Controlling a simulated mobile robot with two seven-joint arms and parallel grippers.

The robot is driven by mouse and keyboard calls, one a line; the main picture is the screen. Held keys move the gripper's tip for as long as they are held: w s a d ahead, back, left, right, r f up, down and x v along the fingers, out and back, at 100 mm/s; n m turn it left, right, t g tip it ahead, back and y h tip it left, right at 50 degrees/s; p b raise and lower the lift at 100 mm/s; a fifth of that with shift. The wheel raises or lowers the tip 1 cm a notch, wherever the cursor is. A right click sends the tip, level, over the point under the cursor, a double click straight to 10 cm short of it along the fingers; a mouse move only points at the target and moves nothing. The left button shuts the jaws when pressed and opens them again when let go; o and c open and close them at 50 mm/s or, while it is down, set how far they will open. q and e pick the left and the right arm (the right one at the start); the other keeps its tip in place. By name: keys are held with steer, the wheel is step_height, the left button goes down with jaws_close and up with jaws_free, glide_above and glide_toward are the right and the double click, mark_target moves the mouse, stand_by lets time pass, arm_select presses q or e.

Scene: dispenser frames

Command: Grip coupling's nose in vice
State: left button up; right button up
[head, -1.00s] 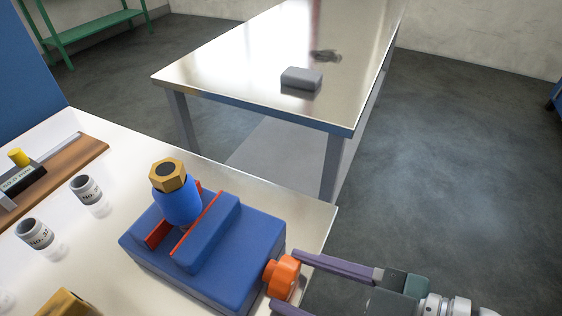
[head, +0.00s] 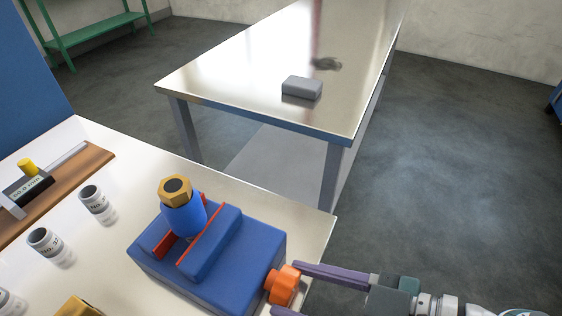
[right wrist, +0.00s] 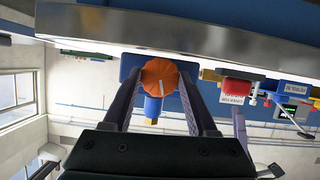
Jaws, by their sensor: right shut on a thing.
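The vice (head: 235,275) is a blue block on the white bench, with red jaw faces (head: 211,236) and an orange knob (head: 281,286) on its right side. The coupling (head: 185,217), a blue body with a brass hex nut (head: 175,191) on top, stands between the jaws, slightly tilted. Its lower end is hidden, so I cannot tell how tightly the jaws meet it. My right gripper (head: 284,289) is shut on the knob. In the right wrist view its fingers flank the knob (right wrist: 160,75), with the coupling (right wrist: 153,106) beyond. My left gripper is out of view.
Grey labelled cylinders (head: 96,203) stand left of the vice, by a wooden board (head: 75,183) holding a black labelled block. A brass piece (head: 72,307) sits at the bottom edge. A metal table (head: 250,85) with a grey block (head: 302,88) stands behind.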

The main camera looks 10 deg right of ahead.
steer(key=shift+w+d+r+m+g+y+p, duration=0.1)
steer(key=shift+m+g+y+p, duration=0.25)
steer(key=shift+m+p, duration=0.35)
steer(key=shift+m+g+y, duration=0.35)
steer(key=shift+m+g, duration=0.2)
steer(key=shift+m, duration=0.35)
steer(key=o, duration=1.4)
